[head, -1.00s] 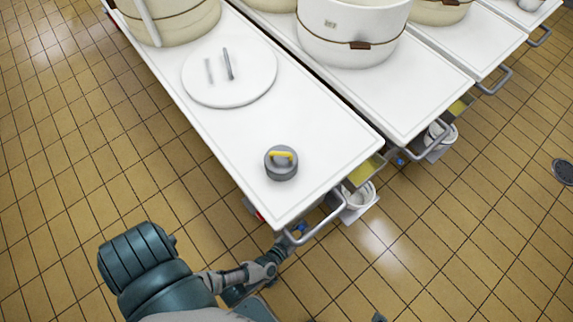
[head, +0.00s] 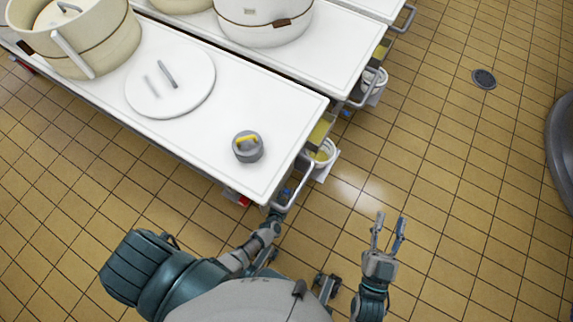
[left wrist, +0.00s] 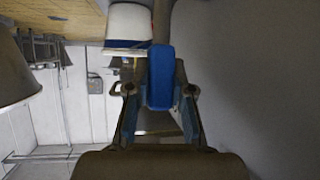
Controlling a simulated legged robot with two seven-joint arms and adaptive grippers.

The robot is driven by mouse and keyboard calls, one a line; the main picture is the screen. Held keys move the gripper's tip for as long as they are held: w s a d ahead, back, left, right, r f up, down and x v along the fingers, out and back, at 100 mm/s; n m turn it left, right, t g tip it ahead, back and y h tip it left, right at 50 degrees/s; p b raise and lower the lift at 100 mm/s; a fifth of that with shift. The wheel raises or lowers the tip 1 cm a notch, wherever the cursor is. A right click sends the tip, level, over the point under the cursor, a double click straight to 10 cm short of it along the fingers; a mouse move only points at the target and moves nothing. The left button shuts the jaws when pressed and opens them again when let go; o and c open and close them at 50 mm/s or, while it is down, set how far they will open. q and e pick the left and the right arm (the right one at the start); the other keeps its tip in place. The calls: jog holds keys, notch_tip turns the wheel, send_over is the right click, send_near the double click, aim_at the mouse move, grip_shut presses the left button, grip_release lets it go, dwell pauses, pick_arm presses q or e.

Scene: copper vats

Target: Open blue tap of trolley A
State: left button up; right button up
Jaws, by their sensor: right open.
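The blue tap handle (left wrist: 160,75) is upright in the middle of the left wrist view. My left gripper (left wrist: 158,92) has its two fingers apart, one on each side of the handle, with a visible gap at the left. Whether the right finger touches it I cannot tell. In the head view the left hand is mostly hidden at the near end of the trolley (head: 235,185), below the push handle; a bit of blue (head: 285,193) shows there. My right gripper (head: 389,222) is open and empty above the floor, right of the trolley.
A grey weight with a yellow handle (head: 248,147) and a round white lid (head: 170,82) lie on the trolley top. A white bucket (head: 323,153) stands under its end. A second trolley is alongside. The tiled floor to the right is clear around a drain (head: 484,78).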

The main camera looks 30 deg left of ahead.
pick_arm(q)
jog(key=o, duration=0.4)
jog(key=shift+o, duration=0.2)
jog(key=shift+s+d+r, duration=0.1)
jog(key=shift+s, duration=0.2)
jog(key=v, duration=1.1)
jog(key=shift+s, duration=0.1)
